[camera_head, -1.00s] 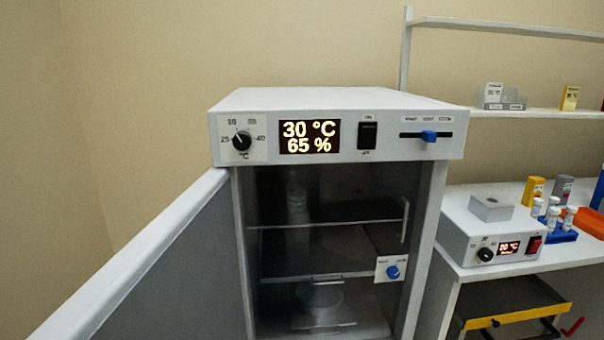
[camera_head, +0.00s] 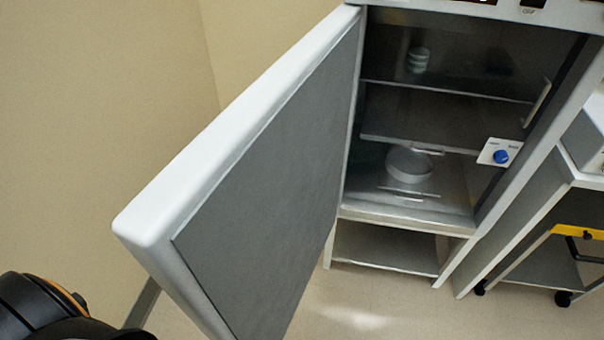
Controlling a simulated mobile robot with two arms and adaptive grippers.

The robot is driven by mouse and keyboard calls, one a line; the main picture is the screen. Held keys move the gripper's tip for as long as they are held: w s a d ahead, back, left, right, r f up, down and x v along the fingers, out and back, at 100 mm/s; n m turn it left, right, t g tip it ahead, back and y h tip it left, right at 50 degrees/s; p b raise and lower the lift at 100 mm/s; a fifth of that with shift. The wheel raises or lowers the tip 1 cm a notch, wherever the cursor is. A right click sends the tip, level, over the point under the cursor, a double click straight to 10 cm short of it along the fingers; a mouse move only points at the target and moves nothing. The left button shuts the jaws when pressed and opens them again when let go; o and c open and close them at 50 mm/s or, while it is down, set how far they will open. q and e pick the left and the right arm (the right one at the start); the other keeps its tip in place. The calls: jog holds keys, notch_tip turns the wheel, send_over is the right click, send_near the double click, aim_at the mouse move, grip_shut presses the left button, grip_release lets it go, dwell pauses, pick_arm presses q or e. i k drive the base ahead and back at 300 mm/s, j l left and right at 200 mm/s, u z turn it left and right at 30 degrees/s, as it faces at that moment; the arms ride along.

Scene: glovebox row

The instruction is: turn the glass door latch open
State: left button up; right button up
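The glass door latch is a blue knob (camera_head: 501,156) on a small white labelled plate (camera_head: 487,152). It sits at the right side of the inner glass door (camera_head: 440,60) of the incubator. The glass door looks closed, with a light vertical handle (camera_head: 536,103) above the latch. Behind the glass are shelves, a round pale dish (camera_head: 408,162) and a striped container (camera_head: 417,60). The outer door (camera_head: 270,170) stands wide open to the left. A black and orange part of my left arm shows at the lower left. Neither gripper is in view.
The open outer door fills the left middle of the view. The floor (camera_head: 360,310) in front of the incubator is clear.

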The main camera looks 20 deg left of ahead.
aim_at(500, 157)
jog(key=j+z, duration=0.25)
jog(key=j, duration=0.35)
jog(key=j+z, duration=0.2)
jog(key=j, duration=0.45)
jog(key=k+j+z, duration=0.25)
jog(key=j, duration=0.35)
jog(key=i, duration=0.1)
